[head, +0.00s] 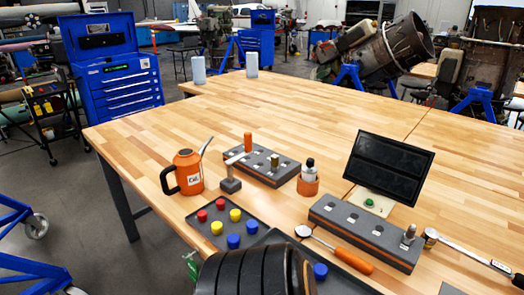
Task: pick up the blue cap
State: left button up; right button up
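Blue caps show in the head view. One blue cap (233,241) and another blue cap (252,227) sit in a dark tray (262,236) near the table's front edge. A third blue cap (320,271) sits further right, on a second dark tray (345,284), close to a dark ribbed round object. The first tray also holds red caps (202,215) and yellow caps (235,215). Neither of my grippers is in view.
The dark ribbed object (245,274) hides part of the trays. An orange-handled tool (340,253) lies beside them. An orange oil can (187,172), grey holder blocks (365,234) and a tilted black panel (389,167) stand behind.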

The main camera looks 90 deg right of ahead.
aim_at(320, 270)
jog(key=z, duration=2.1)
jog(key=i+z, duration=0.1)
jog(key=z, duration=0.35)
jog(key=i+l+z, duration=0.1)
jog(key=z, duration=0.35)
jog(key=i+z, duration=0.1)
jog(key=z, duration=0.3)
jog(key=j+z, duration=0.15)
jog(key=z, duration=0.25)
jog(key=k+j+z, duration=0.15)
jog(key=z, duration=0.25)
jog(key=k+j+z, duration=0.1)
jog(key=z, duration=0.25)
jog(key=k+j+z, duration=0.1)
jog(key=z, duration=0.3)
